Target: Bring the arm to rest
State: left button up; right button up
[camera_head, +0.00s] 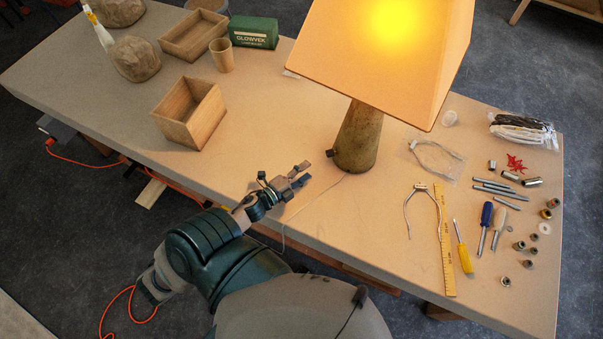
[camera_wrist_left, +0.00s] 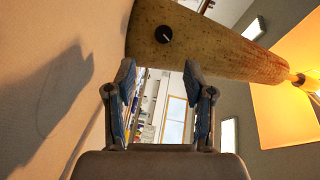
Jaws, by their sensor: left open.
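The lamp stands upright on the table, with a lit, glowing shade (camera_head: 385,50) and a brown conical base (camera_head: 360,138). A small dark knob (camera_head: 331,153) sits low on the base's side. My left gripper (camera_head: 305,174) is open and empty just left of the base, apart from it. In the left wrist view the open fingers (camera_wrist_left: 160,100) have nothing between them, and the lamp base (camera_wrist_left: 205,38) with its dark knob (camera_wrist_left: 164,34) lies beyond them. A thin pale cord (camera_head: 318,192) runs from the base past the gripper to the table's front edge. My right gripper is not in view.
An empty wooden box (camera_head: 205,120), a paper cup (camera_head: 222,58) and a green carton (camera_head: 254,31) stand at the left and back. A yellow ruler (camera_head: 445,245), screwdrivers (camera_head: 485,225) and several small metal parts lie on the right. The table between box and lamp is clear.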

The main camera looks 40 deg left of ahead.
pick_arm(q)
jog(key=shift+s+a, duration=0.15)
jog(key=shift+s, duration=0.45)
